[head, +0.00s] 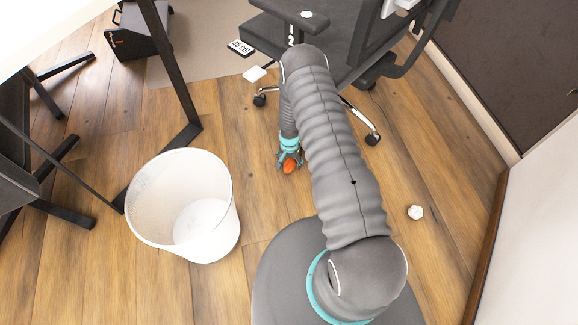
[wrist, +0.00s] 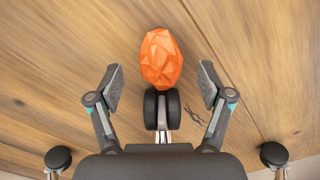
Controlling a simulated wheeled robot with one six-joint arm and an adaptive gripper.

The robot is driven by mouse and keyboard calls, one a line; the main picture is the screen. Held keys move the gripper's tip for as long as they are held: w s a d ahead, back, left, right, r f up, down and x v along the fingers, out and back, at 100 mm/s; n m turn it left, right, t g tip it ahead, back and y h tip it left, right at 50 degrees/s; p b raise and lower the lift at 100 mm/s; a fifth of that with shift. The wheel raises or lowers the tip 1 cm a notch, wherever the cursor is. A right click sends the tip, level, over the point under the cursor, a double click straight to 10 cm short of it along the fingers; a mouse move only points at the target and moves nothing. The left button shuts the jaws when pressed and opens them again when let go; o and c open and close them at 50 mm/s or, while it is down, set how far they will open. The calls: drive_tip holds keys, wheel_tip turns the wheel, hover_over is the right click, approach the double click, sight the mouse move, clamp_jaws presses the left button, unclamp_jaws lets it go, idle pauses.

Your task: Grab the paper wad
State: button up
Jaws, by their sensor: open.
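My gripper (head: 290,157) is low near the floor, under my arm, with its fingers apart. In the wrist view an orange faceted, egg-shaped lump (wrist: 161,58) lies just beyond and between the open fingers, not touching either. The lump also shows at the fingertips in the head view (head: 290,167). A small white crumpled lump (head: 415,212) that looks like a paper wad lies on the floor to the right, away from my gripper. I cannot tell whether the orange lump is paper.
A white bin (head: 135,205) stands at left. An office chair (head: 372,137) is close to my gripper; a dark double wheel (wrist: 150,105) touches or overlaps the orange lump's lower edge in the wrist view. A white block (head: 254,74) lies behind. Floor around the white lump is clear.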

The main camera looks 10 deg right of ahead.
drive_tip(key=shift+f, duration=0.9)
drive_tip(key=c, duration=0.9)
drive_tip(key=shift+r, duration=0.1)
